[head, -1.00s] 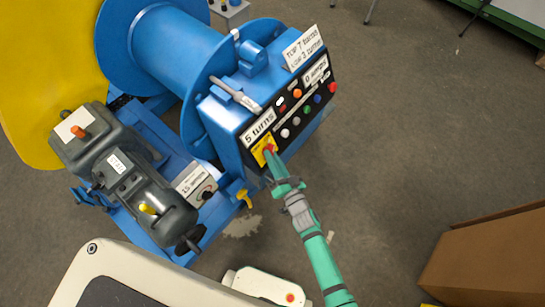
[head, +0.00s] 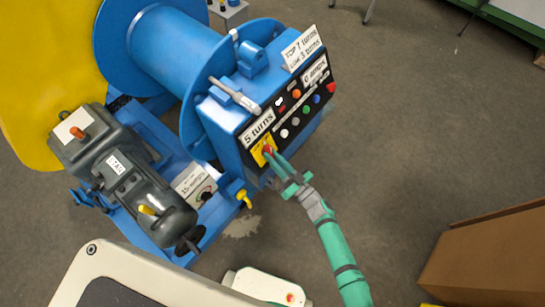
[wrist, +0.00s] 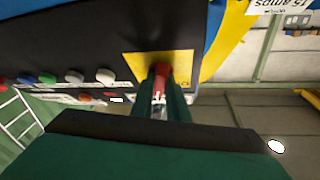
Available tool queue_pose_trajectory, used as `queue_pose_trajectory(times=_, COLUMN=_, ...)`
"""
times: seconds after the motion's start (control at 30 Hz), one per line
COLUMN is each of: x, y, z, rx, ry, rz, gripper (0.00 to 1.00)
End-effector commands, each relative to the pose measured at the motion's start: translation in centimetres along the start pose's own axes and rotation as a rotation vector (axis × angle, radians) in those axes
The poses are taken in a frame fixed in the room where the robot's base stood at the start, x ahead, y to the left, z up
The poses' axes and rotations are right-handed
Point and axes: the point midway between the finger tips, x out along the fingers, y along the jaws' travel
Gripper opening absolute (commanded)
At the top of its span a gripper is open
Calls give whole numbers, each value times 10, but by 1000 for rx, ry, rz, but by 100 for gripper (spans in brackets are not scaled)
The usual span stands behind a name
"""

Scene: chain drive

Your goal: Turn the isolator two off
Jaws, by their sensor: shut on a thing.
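A red rotary handle (head: 268,149) sits on a yellow plate (head: 258,158) at the lower left of the black control panel, and looks like an isolator. I cannot read any number on it. My gripper (head: 272,156) reaches it from the lower right and is shut on it. In the wrist view, the red handle (wrist: 161,70) stands between my two green fingers (wrist: 160,88), in front of the yellow plate (wrist: 134,64). The fingers hide part of the handle, and I cannot tell its exact angle.
The panel's coloured buttons (head: 296,121) lie up and right of the handle. A blue winch drum (head: 172,50), a grey motor (head: 130,175) and a 15 amps box (head: 193,184) stand left. A cardboard box (head: 490,262) is at lower right, with clear floor between.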

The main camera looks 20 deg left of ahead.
Motion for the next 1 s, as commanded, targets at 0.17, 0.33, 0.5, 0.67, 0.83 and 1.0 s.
queue_pose_trajectory(times=0.17, x=0, y=3, z=1, rx=-138, ry=-4, rz=-99, gripper=0)
queue_pose_trajectory(times=0.33, x=1, y=5, z=1, rx=-268, ry=-4, rz=-193, gripper=0)
queue_pose_trajectory(times=0.5, x=1, y=7, z=0, rx=-401, ry=-4, rz=-288, gripper=0)
queue_pose_trajectory(times=0.67, x=2, y=8, z=-1, rx=-524, ry=-4, rz=-376, gripper=0)
queue_pose_trajectory(times=0.83, x=2, y=10, z=-2, rx=-645, ry=-5, rz=-460, gripper=0)
queue_pose_trajectory(times=1.0, x=3, y=12, z=-4, rx=-746, ry=-3, rz=-530, gripper=0)
